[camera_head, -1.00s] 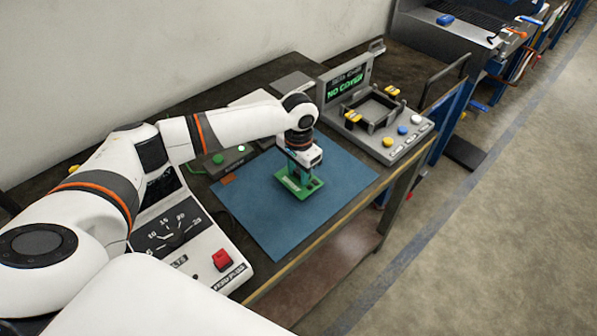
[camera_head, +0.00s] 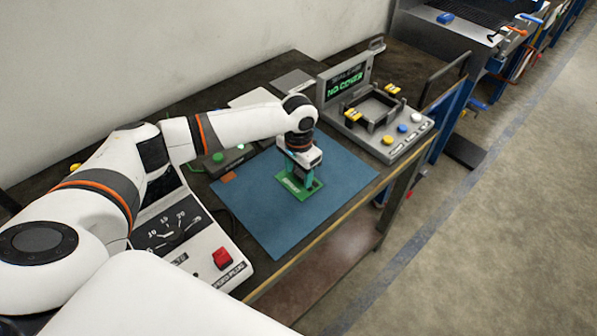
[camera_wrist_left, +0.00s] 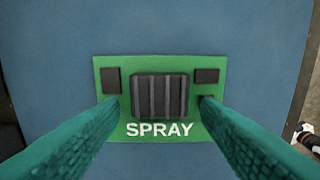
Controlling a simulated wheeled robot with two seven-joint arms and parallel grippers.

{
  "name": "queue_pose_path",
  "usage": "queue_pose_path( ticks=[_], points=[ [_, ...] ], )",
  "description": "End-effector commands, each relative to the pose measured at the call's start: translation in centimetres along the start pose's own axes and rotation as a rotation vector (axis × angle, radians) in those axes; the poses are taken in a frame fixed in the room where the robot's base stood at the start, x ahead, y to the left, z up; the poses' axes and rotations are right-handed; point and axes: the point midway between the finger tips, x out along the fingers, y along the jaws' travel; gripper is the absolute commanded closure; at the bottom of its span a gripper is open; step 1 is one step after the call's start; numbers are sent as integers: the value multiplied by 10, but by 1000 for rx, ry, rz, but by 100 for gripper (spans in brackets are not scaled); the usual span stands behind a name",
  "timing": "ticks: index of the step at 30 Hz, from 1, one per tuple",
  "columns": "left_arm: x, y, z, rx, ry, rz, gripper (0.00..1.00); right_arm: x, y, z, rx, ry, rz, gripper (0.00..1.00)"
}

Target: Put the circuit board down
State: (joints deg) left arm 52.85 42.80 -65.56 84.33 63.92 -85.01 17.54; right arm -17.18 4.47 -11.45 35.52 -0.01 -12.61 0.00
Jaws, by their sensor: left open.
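The green circuit board (camera_head: 297,188) lies flat on the blue mat (camera_head: 262,213) on the workbench. In the left wrist view the board (camera_wrist_left: 165,65) shows dark chips, a ribbed dark block in its middle and the white word SPRAY. My left gripper (camera_head: 303,178) points down over the board. Its two teal fingers are open, one on each side of the ribbed block, as the left wrist view also shows (camera_wrist_left: 160,108). The fingers hide parts of the board's lower edge there. Whether the fingertips touch the board I cannot tell. My right gripper is not in view.
A grey test station (camera_head: 398,140) with a screen reading NO COVER, an empty frame and coloured buttons stands right of the mat. A dial meter with a red switch (camera_head: 222,258) stands at the front left. The mat's right and front parts are clear.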

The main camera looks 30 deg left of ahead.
Motion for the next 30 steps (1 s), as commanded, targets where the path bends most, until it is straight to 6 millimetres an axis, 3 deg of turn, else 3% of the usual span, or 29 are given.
queue_pose_path(
  ticks=[12,18,30],
  points=[
    [-80,0,1,0,-5,0,43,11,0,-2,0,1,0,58],
    [-109,0,1,-2,-3,0,43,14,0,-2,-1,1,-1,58],
    [-118,0,0,-1,-1,-1,43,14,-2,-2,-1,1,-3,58]
  ],
)
